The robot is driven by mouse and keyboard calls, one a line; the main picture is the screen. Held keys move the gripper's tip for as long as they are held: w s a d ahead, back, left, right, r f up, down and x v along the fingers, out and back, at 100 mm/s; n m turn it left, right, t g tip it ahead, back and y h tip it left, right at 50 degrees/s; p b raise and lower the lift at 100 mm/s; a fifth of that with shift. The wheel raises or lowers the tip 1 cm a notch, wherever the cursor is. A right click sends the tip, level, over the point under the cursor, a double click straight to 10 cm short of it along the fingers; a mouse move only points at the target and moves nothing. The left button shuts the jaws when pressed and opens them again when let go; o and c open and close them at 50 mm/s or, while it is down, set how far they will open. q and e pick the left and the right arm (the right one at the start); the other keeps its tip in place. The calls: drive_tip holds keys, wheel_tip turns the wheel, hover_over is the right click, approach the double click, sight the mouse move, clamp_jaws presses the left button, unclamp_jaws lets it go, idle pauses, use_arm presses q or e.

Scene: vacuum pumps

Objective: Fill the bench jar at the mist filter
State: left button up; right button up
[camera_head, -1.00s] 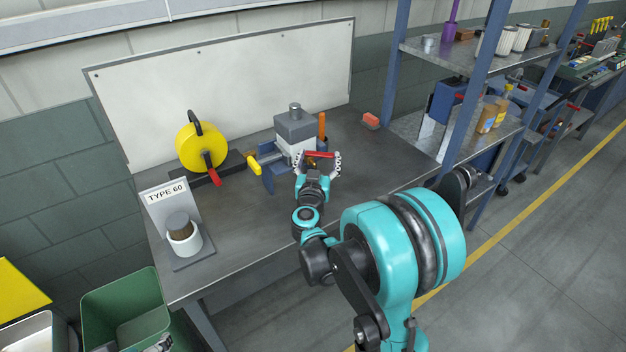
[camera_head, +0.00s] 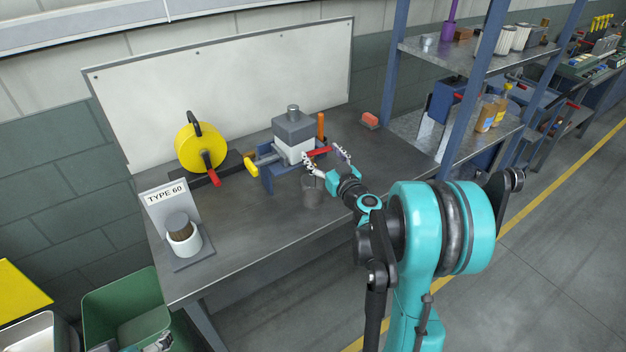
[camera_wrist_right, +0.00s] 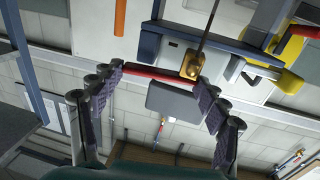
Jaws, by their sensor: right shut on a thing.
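A grey-topped white block (camera_head: 294,150), which looks like the mist filter, sits in a blue bracket (camera_head: 266,178) on the bench. A red bar-shaped handle (camera_head: 319,152) is at its front right. My right gripper (camera_head: 325,160) is shut on this handle, with its fingers at the two ends. The red handle also spans the fingers in the right wrist view (camera_wrist_right: 160,75). A faint clear jar (camera_head: 312,190) seems to stand on the bench just below the gripper; its contents cannot be made out. Part of my left gripper (camera_head: 158,344) shows at the bottom edge.
A yellow disc-shaped unit (camera_head: 200,148) with a red handle stands left of the block. The bench front is mostly clear.

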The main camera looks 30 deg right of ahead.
drive_tip(key=shift+w+d+f+n+y, duration=0.15)
drive_tip(key=shift+d+n+y, duration=0.15)
drive_tip(key=shift+n+y, duration=0.4)
drive_tip(key=shift+w+a+y, duration=0.1)
drive_tip(key=shift+a+y, duration=0.15)
drive_tip(key=shift+y, duration=0.35)
drive_tip(key=shift+w+d+n+y+b, duration=0.1)
drive_tip(key=shift+d+n+y+b, duration=0.15)
drive_tip(key=shift+n+y, duration=0.45)
drive_tip(key=shift+o, duration=0.2)
drive_tip(key=shift+w+a+y, duration=0.1)
drive_tip(key=shift+a+y, duration=0.1)
drive_tip(key=shift+y, duration=0.3)
drive_tip(key=shift+w+n+g+y, duration=0.2)
drive_tip(key=shift+n+g+y, duration=0.2)
drive_tip(key=shift+n+y, duration=0.35)
